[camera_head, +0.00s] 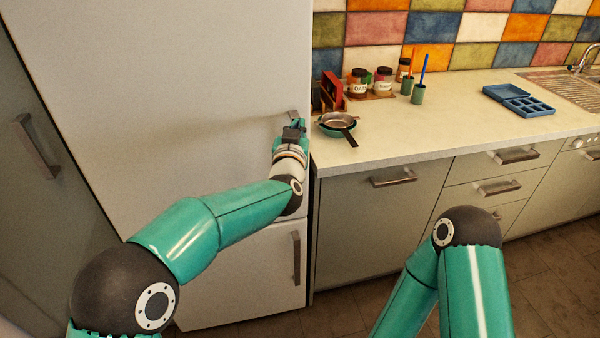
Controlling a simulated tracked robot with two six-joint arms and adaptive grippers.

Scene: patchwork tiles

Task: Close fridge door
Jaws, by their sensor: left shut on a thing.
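The fridge's large pale upper door (150,70) fills the upper left of the head view. A lower door (235,285) with a vertical handle (296,257) is below it. My left gripper (294,125) is at the right edge of the upper door, shut on the fridge door handle (292,114). Only the handle's top end shows; my gripper and wrist hide the rest. The upper door's right edge lies close to the counter's left end; I cannot tell whether a small gap remains. My right arm is at the lower right, its gripper out of view.
The counter (450,115) right of the fridge holds a pan (337,120), jars (359,83), green cups (418,94) and a blue tray (530,106). Cabinet and drawer handles (393,178) stick out below. A grey tall cabinet (40,220) stands at the left.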

